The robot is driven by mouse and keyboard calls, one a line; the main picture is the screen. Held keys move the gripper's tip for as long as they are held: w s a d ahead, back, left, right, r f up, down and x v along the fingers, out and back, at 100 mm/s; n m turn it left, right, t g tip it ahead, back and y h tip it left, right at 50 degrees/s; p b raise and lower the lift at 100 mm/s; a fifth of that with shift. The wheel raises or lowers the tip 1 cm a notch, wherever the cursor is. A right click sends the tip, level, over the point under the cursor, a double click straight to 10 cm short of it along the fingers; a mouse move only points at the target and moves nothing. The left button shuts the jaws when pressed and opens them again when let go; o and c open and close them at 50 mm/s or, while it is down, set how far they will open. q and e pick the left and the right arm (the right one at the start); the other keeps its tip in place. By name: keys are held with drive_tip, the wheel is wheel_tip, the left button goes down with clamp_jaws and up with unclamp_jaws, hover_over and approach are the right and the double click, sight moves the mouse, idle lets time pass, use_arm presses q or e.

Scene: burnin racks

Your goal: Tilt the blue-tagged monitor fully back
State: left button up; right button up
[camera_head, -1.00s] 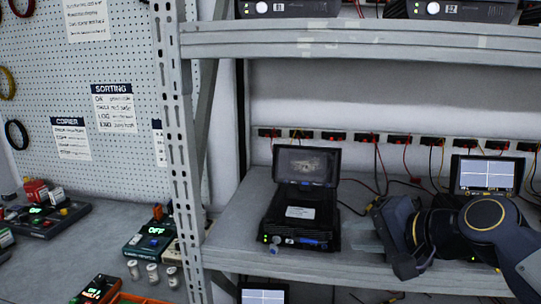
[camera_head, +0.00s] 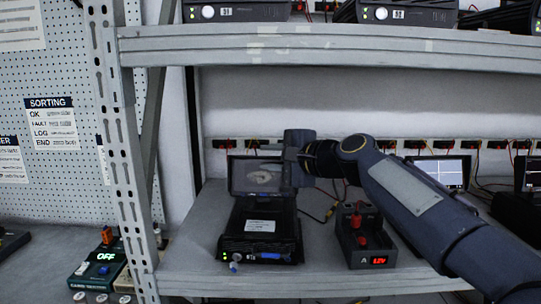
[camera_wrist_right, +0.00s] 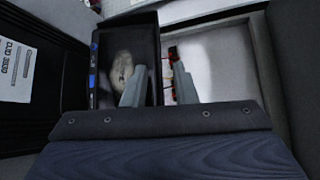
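My right gripper (camera_head: 288,163) is at the screen's upper right edge. In the right wrist view, the screen (camera_wrist_right: 108,62) lies at left. My right gripper (camera_wrist_right: 160,68) is open there, one finger overlapping the screen, the other beyond its right edge. I cannot tell whether either finger touches it. My left gripper is out of view.
A grey box with red parts and a lit red readout (camera_head: 366,243) stands right of the monitor, under my right forearm. Another screen (camera_head: 440,172) stands farther right. A perforated upright (camera_head: 118,150) bounds the shelf at left, and an upper shelf (camera_head: 320,42) runs above.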

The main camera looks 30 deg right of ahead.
drive_tip(key=shift+c, duration=0.2)
clamp_jaws()
idle(1.3)
